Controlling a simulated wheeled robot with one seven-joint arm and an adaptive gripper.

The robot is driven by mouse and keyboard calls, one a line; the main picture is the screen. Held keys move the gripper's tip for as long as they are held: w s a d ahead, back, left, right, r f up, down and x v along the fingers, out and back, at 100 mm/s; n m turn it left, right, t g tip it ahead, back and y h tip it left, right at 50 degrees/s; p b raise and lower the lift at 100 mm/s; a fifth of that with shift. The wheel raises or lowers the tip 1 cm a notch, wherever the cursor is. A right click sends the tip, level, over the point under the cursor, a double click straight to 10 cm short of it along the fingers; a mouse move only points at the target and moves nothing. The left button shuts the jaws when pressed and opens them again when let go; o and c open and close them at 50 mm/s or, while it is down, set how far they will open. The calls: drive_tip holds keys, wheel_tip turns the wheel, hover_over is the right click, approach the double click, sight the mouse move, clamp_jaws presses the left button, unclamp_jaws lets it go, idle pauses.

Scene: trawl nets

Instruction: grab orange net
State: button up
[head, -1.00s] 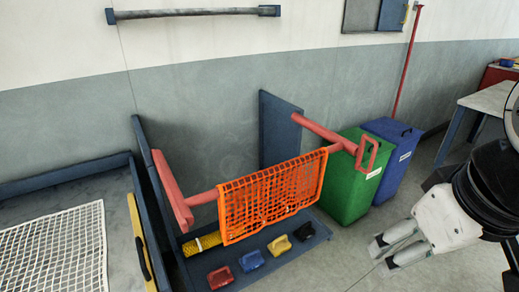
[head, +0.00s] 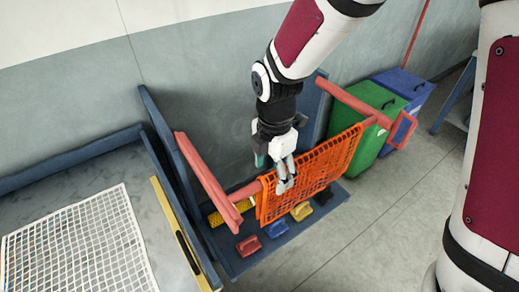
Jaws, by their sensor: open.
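The orange net (head: 321,172) hangs over a red horizontal bar (head: 248,190) on a blue stand, above a low shelf. My gripper (head: 273,174) points down at the left part of the net, near its top edge. Its fingers are apart. One finger shows in front of the net, and another shows on the left, near the bar. I cannot tell whether either finger touches the net. The gripper hides part of the net's upper left edge.
The blue shelf (head: 247,264) under the net holds several coloured tools and a yellow roll. A white net (head: 78,248) lies on a table at left. Green (head: 389,101) and blue (head: 415,90) bins stand behind at right. Open floor lies in front at right.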

wheel_tip(320, 180, down, 10)
drive_tip(key=b, duration=0.5)
drive_tip(key=shift+a+f, duration=0.15)
drive_tip(key=shift+f, duration=0.1)
idle(0.4)
drive_tip(key=shift+f+b, duration=0.65)
drive_tip(key=shift+f, duration=0.25)
clamp_jaws()
